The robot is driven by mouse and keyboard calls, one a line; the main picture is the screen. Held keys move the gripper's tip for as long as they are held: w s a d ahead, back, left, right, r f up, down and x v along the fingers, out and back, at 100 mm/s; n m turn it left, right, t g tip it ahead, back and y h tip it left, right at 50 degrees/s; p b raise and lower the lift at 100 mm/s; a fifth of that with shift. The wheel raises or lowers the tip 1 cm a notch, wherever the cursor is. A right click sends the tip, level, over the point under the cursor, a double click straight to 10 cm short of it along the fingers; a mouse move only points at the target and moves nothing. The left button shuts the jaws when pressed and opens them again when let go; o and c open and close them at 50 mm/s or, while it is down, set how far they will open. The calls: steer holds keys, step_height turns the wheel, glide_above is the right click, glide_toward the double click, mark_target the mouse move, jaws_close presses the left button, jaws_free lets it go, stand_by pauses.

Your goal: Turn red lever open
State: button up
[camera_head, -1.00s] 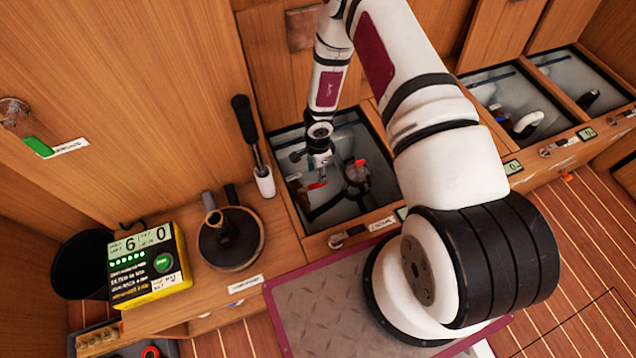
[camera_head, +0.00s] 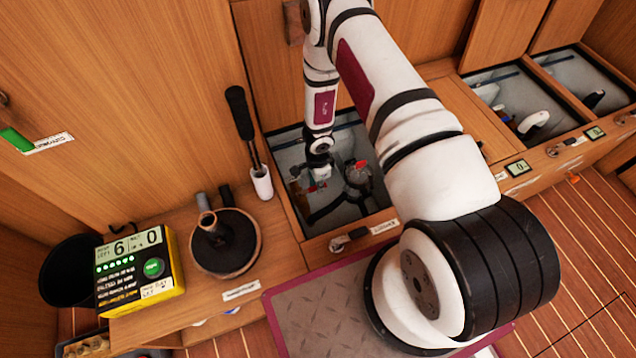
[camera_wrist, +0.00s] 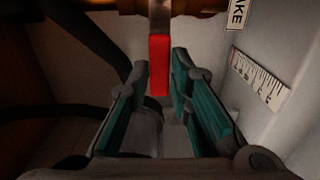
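The red lever (camera_wrist: 159,62) hangs in the upper middle of the wrist view, its red grip pointing down from a grey metal stem. My gripper (camera_wrist: 158,92) is open, with its two green-padded fingers on either side of the lever's lower end. I see a gap on both sides, and no contact shows. In the head view my gripper (camera_head: 318,180) is down inside the open compartment (camera_head: 290,160), beside a dark fitting (camera_head: 358,178) with a small red part. The lever's grip is hard to make out there.
In the wrist view, a dark hose (camera_wrist: 95,45) runs at left and a white wall with a printed scale (camera_wrist: 262,80) stands at right. In the head view, a yellow counter box (camera_head: 140,268), a round pot (camera_head: 225,242) and a black-handled brush (camera_head: 250,140) stand left of the compartment.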

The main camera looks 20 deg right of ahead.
jaws_close()
steer(key=shift+w, duration=0.1)
steer(key=shift+a+n, duration=0.1)
steer(key=shift+n, duration=0.3)
steer(key=shift+w+n+p, duration=0.35)
steer(key=shift+n+p, duration=0.05)
steer(key=shift+p, duration=0.1)
steer(key=shift+w+a+n+b, duration=0.7)
steer(key=shift+w+a+n, duration=0.3)
steer(key=shift+n, duration=1.75)
steer(key=shift+w+a+n+b, duration=0.8)
steer(key=shift+a+n, duration=0.35)
steer(key=shift+n, duration=1.55)
steer(key=shift+w+a+n+b, duration=0.65)
steer(key=shift+w+a+n, duration=0.35)
steer(key=shift+n, duration=1.75)
steer(key=shift+a, duration=0.1)
